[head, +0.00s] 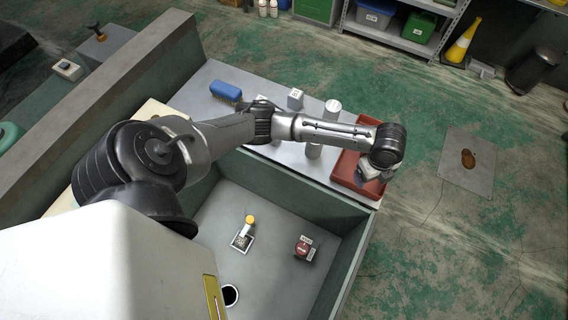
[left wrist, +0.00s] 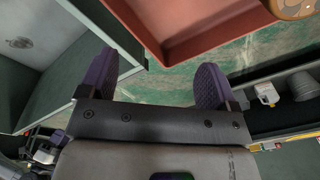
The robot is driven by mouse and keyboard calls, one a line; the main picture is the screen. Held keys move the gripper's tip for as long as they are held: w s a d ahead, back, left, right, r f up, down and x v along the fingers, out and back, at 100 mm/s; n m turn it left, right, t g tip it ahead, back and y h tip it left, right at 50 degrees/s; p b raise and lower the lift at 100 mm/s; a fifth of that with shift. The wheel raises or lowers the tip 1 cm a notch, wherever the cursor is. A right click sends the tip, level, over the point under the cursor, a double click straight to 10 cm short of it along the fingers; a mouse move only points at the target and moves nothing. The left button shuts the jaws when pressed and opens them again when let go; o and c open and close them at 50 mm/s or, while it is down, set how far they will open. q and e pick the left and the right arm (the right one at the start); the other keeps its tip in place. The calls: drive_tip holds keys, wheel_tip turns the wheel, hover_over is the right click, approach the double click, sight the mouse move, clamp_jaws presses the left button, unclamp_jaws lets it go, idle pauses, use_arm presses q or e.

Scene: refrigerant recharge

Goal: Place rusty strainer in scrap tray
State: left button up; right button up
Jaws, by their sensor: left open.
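The red scrap tray (head: 345,172) sits at the right end of the grey bench, partly hidden by my left arm. My left gripper (head: 371,175) is over the tray's right side in the head view. In the left wrist view, its two purple fingers (left wrist: 157,72) are apart with nothing between them. The tray (left wrist: 190,30) fills the top of that view, beyond the fingertips. A tan-orange round thing (left wrist: 290,8) shows at the tray's corner, cut off by the frame edge; it may be the rusty strainer, but I cannot tell. My right gripper is not in view.
A sunken basin below holds a yellow-capped part (head: 249,221) and a red round part (head: 302,248).

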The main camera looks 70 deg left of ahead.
use_arm(q)
drive_tip(key=s+d+f, duration=0.1)
drive_tip(key=s+d, duration=0.1)
drive_tip(key=s+d+f+n, duration=0.1)
drive_tip(key=s, duration=0.1)
drive_tip(key=s+d+f+n+h, duration=0.1)
drive_tip(key=s+d+f, duration=0.1)
drive_tip(key=shift+s+d, duration=0.25)
drive_tip(key=shift+d, duration=0.05)
drive_tip(key=s+d+f+n+t, duration=0.25)
drive_tip(key=s+n, duration=0.25)
drive_tip(key=s, duration=0.3)
drive_tip(key=s+a+r+n, duration=0.1)
drive_tip(key=s+a+n, duration=0.1)
drive_tip(key=s+n, duration=0.2)
drive_tip(key=s+a+r+n+y, duration=0.1)
drive_tip(key=s+n, duration=0.3)
drive_tip(key=s, duration=0.5)
drive_tip(key=shift+s+a+n+y, duration=0.3)
drive_tip(key=shift+a+n, duration=0.1)
drive_tip(key=shift+a, duration=0.5)
drive_tip(key=shift+r, duration=0.1)
wheel_tip(320, 180, up, 31)
drive_tip(key=p, duration=3.1)
drive_tip(key=shift+r, duration=0.15)
